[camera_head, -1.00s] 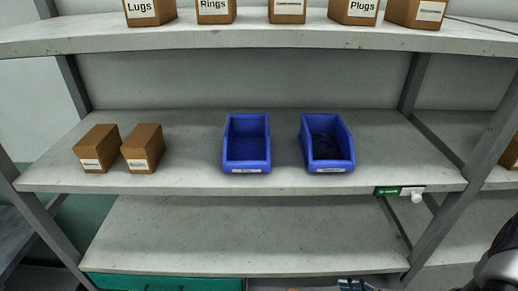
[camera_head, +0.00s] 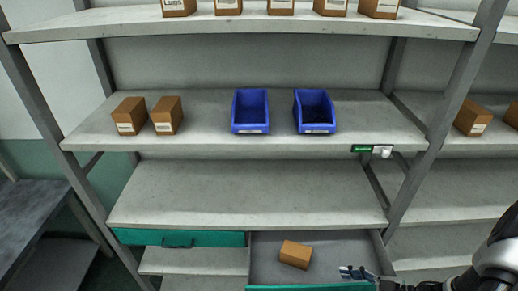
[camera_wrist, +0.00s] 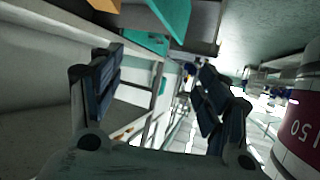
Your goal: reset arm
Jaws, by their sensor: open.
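My gripper (camera_wrist: 160,92) is open in the wrist view, with its two dark fingers spread and nothing between them. A brown box (camera_head: 296,254) lies inside that drawer, apart from the gripper. In the wrist view a teal drawer front (camera_wrist: 172,14) shows above the fingers. My arm's dark links enter at the lower right of the head view.
Two blue bins (camera_head: 250,111) (camera_head: 315,111) and two brown boxes (camera_head: 129,116) (camera_head: 167,115) stand on the middle shelf (camera_head: 210,143). A closed teal drawer (camera_head: 180,238) is left of the open one. The lower shelf (camera_head: 250,190) is bare. A grey table (camera_head: 38,225) stands at left.

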